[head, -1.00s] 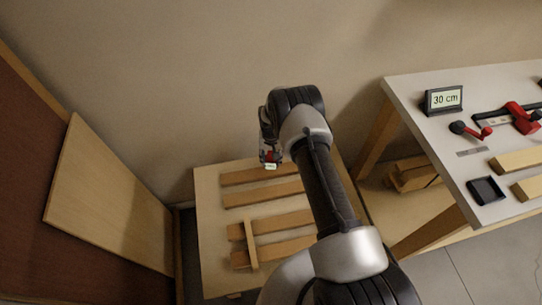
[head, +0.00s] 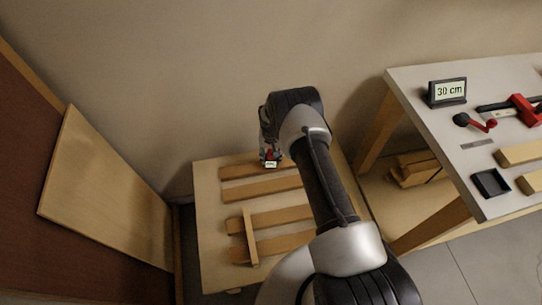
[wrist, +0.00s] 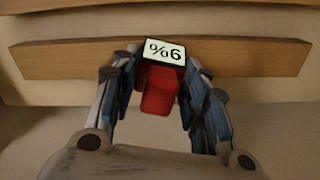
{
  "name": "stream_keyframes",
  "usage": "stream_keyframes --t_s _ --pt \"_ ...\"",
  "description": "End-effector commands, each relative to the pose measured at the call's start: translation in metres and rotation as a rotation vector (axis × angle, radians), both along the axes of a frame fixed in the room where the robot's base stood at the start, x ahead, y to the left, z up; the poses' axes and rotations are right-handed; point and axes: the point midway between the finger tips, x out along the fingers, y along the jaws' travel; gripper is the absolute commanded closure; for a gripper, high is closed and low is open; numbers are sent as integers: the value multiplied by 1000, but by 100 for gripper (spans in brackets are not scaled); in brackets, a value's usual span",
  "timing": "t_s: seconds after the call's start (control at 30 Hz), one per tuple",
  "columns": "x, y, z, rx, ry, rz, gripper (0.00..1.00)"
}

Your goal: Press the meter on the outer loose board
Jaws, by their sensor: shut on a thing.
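My gripper (head: 270,153) is shut on a small red meter (wrist: 158,92) with a white display, which also shows in the head view (head: 271,164). The meter is at the farthest loose board (head: 238,173) on the low pallet-like table (head: 208,215). In the wrist view this board (wrist: 65,58) runs across behind the meter, whose head overlaps it near the middle. I cannot tell for certain whether they touch. My arm hides the boards' right ends.
Several more boards lie in front, with a crosswise strip (head: 249,238) over the nearest ones. A white bench (head: 405,88) at right holds a "30 cm" display (head: 447,92), a red clamp-like tool (head: 524,110) and a black tray (head: 490,183). A wooden panel (head: 105,190) leans at left.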

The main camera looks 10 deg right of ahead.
Motion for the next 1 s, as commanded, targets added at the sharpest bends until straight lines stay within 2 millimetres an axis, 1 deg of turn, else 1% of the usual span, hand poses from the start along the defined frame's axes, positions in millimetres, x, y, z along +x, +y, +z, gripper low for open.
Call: stream_keyframes --t_s 1.0 --pt "0 0 -10 0 0 0 87"
